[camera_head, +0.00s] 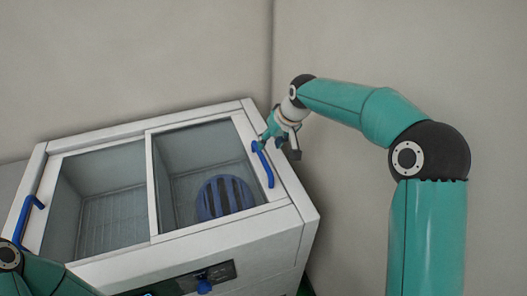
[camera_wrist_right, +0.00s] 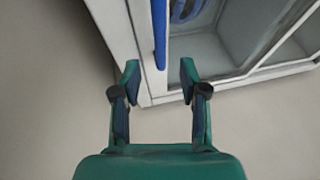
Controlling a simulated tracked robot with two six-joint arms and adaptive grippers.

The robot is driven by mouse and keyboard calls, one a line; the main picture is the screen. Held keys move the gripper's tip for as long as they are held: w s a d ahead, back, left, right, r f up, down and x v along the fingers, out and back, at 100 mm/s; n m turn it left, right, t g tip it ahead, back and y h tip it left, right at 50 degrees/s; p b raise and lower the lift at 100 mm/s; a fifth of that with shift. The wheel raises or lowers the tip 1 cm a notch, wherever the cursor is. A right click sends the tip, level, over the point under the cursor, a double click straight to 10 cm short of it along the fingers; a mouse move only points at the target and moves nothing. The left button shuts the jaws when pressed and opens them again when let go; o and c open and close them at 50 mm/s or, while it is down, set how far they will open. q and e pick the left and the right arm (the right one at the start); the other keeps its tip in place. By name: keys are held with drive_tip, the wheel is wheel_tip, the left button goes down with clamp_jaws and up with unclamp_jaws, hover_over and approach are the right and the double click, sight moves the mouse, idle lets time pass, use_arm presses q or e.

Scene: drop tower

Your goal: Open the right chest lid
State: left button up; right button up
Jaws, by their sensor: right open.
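The white chest (camera_head: 225,237) has two glass panels on top. The right lid (camera_head: 195,150) lies flat and looks closed, with a blue handle (camera_head: 265,168) along its right edge. My right gripper (camera_head: 265,138) is at the far end of this handle, its jaws open. In the right wrist view the open fingers (camera_wrist_right: 160,76) stand apart, with the blue handle (camera_wrist_right: 160,35) in line with the gap between them. I cannot tell whether they touch it.
The left lid (camera_head: 105,203) also looks closed, with its own blue handle (camera_head: 27,216) at the left edge. A round blue slatted thing (camera_head: 225,197) lies inside under the right glass. A blue knob (camera_head: 204,286) is on the front. Walls stand close behind the chest.

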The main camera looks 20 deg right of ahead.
sight(262, 155)
drive_tip(key=p+x, duration=0.1)
drive_tip(key=x, duration=0.6)
clamp_jaws()
